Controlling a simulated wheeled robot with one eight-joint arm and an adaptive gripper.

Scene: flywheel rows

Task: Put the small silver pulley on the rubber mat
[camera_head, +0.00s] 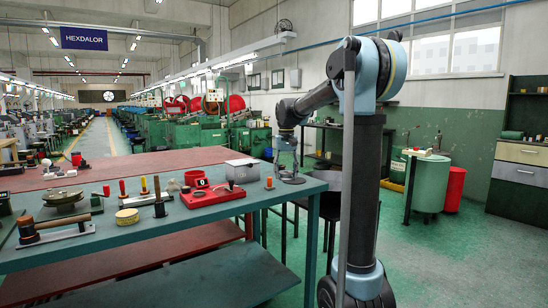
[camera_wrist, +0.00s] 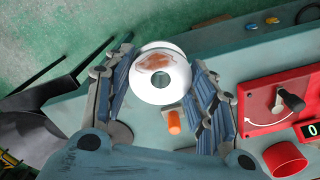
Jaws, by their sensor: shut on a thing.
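The small silver pulley (camera_wrist: 146,82), a shiny ring with a round central hole and a brownish reflection, is between the fingertips of my gripper (camera_wrist: 163,78) in the wrist view. My gripper is shut on it, one blue-padded finger on each side, above the blue-green table. In the head view my gripper (camera_head: 288,168) is over the table's far right corner; the pulley is too small to make out there. A flat dark grey disc (camera_wrist: 122,133) lies on the table partly behind the left finger. I cannot tell whether it is the rubber mat.
A red device (camera_wrist: 255,112) with a dial and display stands right of my gripper, beside a red ring (camera_wrist: 285,160). A small orange-topped piece (camera_wrist: 174,122) is close to the right finger. Several tools and a grey box (camera_head: 242,171) stand on the table. The table edge is close by.

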